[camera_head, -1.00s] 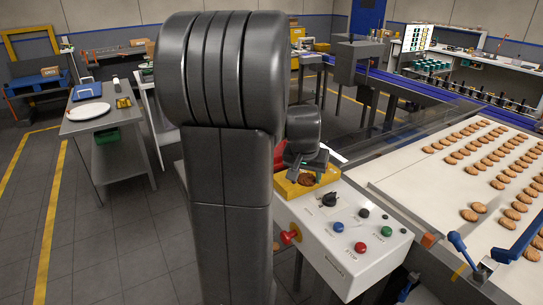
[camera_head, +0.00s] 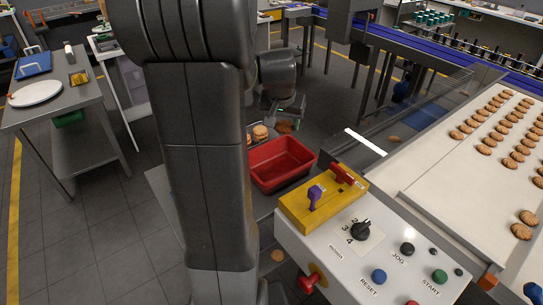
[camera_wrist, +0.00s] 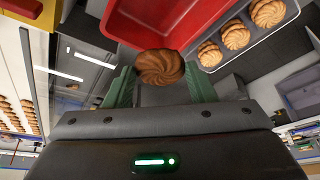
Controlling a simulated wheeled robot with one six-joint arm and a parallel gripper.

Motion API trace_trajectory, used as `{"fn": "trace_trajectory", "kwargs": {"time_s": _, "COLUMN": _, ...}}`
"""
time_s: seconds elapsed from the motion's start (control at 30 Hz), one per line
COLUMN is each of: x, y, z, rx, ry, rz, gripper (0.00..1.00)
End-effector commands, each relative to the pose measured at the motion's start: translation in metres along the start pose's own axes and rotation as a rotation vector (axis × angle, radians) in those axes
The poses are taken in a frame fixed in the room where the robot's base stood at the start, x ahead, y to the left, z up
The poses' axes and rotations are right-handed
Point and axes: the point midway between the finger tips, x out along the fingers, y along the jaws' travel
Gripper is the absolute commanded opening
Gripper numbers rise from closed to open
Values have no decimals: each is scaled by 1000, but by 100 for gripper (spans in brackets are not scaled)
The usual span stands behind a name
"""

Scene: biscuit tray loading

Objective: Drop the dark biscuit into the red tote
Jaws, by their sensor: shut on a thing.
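My gripper (camera_head: 283,108) is shut on the dark biscuit (camera_head: 285,126), just beyond the far rim of the red tote (camera_head: 270,181) in the head view. In the wrist view the dark biscuit (camera_wrist: 159,68) is a brown ridged round between the green fingertips of my gripper (camera_wrist: 160,82). The red tote (camera_wrist: 165,32) shows right beyond the biscuit there, cut off by the top edge. The tote looks empty in the head view. The biscuit appears held in the air, outside the tote's opening.
A grey tray (camera_wrist: 263,48) with several lighter biscuits lies beside the tote. The yellow box (camera_head: 292,205) with a purple key and red switch stands on the control panel (camera_head: 322,247) near the tote. A conveyor (camera_head: 455,190) carrying biscuits is at right. A loose biscuit (camera_head: 278,256) lies low in front.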

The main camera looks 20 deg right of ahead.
Motion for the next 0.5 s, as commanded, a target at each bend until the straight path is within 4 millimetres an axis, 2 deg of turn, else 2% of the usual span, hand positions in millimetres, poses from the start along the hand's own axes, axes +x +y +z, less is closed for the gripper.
{"fn": "trace_trajectory", "kwargs": {"time_s": 0.17, "x": 10, "y": 0, "z": 4, "rx": 0, "ry": -1, "rz": 0, "gripper": 42}}
{"fn": "trace_trajectory", "kwargs": {"time_s": 0.5, "x": 46, "y": 0, "z": 19, "rx": 0, "ry": -2, "rz": 0, "gripper": 42}}
